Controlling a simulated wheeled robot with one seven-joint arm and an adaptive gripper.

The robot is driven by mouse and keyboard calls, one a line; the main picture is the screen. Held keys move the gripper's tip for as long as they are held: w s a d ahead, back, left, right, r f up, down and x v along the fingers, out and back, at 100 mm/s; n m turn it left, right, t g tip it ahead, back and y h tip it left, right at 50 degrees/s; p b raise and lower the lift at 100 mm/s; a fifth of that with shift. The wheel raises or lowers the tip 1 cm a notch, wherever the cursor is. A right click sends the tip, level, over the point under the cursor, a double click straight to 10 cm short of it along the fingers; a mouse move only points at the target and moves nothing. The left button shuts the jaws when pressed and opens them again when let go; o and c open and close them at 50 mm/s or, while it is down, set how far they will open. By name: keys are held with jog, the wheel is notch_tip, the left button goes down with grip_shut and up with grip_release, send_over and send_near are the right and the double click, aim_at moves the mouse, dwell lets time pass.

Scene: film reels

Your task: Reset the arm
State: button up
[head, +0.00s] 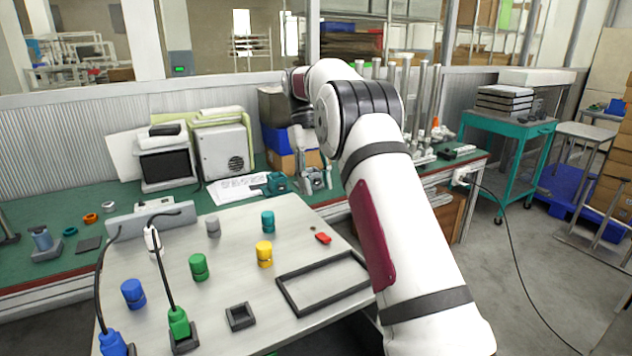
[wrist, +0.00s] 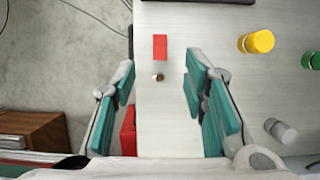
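My arm (head: 383,190) reaches from the lower right of the head view up over the table and bends down at the far side. My gripper (head: 297,184) hangs near the far edge of the light table (head: 225,290). In the wrist view my gripper (wrist: 160,88) is open, its teal finger pads wide apart with nothing between them. Below and beyond the fingers lie a flat red block (wrist: 160,47) and a small brown round piece (wrist: 158,77) on the table. The red block also shows in the head view (head: 323,238).
Blue (head: 133,293), green (head: 199,267), yellow (head: 264,253), teal (head: 268,221) and grey (head: 213,227) cylinders stand on the table. A black rectangular frame (head: 290,303) and a small square holder (head: 240,316) lie nearer. A green bench (head: 60,218) stands behind.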

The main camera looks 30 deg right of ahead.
dwell(0.3)
jog(key=s+a+r+t+p, duration=0.1)
jog(key=s+a+r+t, duration=0.1)
jog(key=s+a+r, duration=0.4)
jog(key=s+a+r+t+p, duration=0.15)
jog(key=s+r, duration=0.25)
jog(key=s, duration=0.4)
jog(key=s+a+r+t+p, duration=0.1)
jog(key=s+a+r+t, duration=0.1)
jog(key=s+a+r, duration=0.4)
jog(key=s+a+f+t, duration=0.1)
jog(key=s+f, duration=0.1)
jog(key=s, duration=0.4)
jog(key=s+a+f+t+p, duration=0.1)
jog(key=s+f, duration=0.2)
jog(key=s, duration=0.4)
jog(key=s+a+f+t, duration=0.1)
jog(key=s+f, duration=0.2)
jog(key=s, duration=0.3)
jog(key=shift+s, duration=0.3)
